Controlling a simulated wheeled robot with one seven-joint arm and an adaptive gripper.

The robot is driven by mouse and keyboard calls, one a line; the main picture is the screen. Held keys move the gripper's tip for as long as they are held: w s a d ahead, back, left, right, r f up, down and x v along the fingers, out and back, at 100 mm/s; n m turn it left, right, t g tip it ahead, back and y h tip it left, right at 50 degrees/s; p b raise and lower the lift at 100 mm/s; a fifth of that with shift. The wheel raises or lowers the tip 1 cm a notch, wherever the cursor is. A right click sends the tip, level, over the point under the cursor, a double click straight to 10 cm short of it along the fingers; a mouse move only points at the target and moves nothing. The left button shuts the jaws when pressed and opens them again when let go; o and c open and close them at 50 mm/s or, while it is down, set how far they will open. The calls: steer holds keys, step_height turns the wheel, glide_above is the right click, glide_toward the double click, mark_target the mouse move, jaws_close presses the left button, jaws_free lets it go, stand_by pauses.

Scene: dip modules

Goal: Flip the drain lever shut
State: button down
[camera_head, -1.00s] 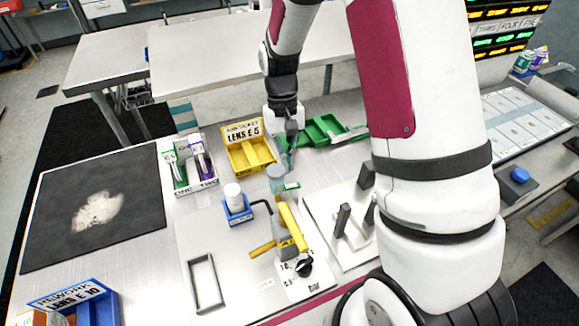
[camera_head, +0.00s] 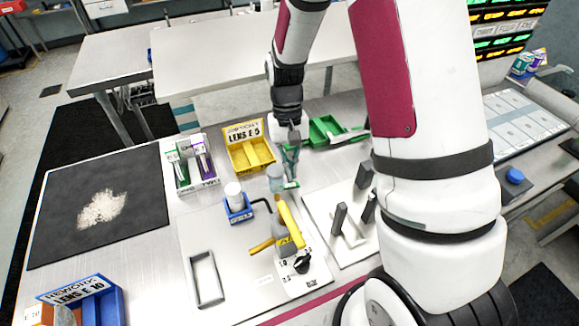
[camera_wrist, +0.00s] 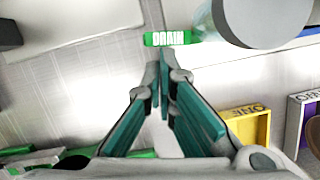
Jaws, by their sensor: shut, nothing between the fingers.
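A green piece marked DRAIN (camera_wrist: 172,38) shows at the top of the wrist view; in the head view it is a small green patch (camera_head: 292,185) beside a clear cylinder (camera_head: 275,178). I cannot tell whether this is the lever itself or its label, or which way the lever stands. My gripper (camera_head: 290,172) points down behind the cylinder, close to the green piece. In the wrist view its teal fingers (camera_wrist: 160,80) meet at the tips, empty, just below the DRAIN word. Contact cannot be told.
A yellow handle (camera_head: 291,224) and a black knob (camera_head: 302,264) stand in front of the cylinder. A blue holder with a white bottle (camera_head: 233,189) is left of it. A yellow LENS bin (camera_head: 234,156) and green bin (camera_head: 322,131) lie behind. Dark upright posts (camera_head: 340,217) stand right.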

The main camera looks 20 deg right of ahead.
steer(key=shift+s+d+m+p, duration=0.3)
steer(key=shift+s+m, duration=0.15)
steer(key=shift+m, duration=0.35)
steer(key=shift+s+d+m+y+p, duration=0.2)
steer(key=shift+s+m+y+p, duration=0.15)
steer(key=shift+m, duration=0.45)
steer(key=shift+s+d+m+t+y+p, duration=0.15)
steer(key=shift+s+m+t+y+p, duration=0.2)
steer(key=shift+s+m, duration=0.5)
steer(key=m, duration=0.1)
steer(key=s+m+p, duration=0.1)
steer(key=m, duration=0.1)
steer(key=shift+t, duration=0.25)
steer(key=shift+s+m+t+y+p, duration=0.4)
steer(key=shift+s+m+p, duration=0.35)
steer(key=shift+m, duration=0.8)
steer(key=shift+s, duration=0.1)
steer(key=shift+a, duration=0.25)
steer(key=shift+w+a+b, duration=0.3)
steer(key=shift+w+a, duration=0.15)
steer(key=shift+w, duration=0.2)
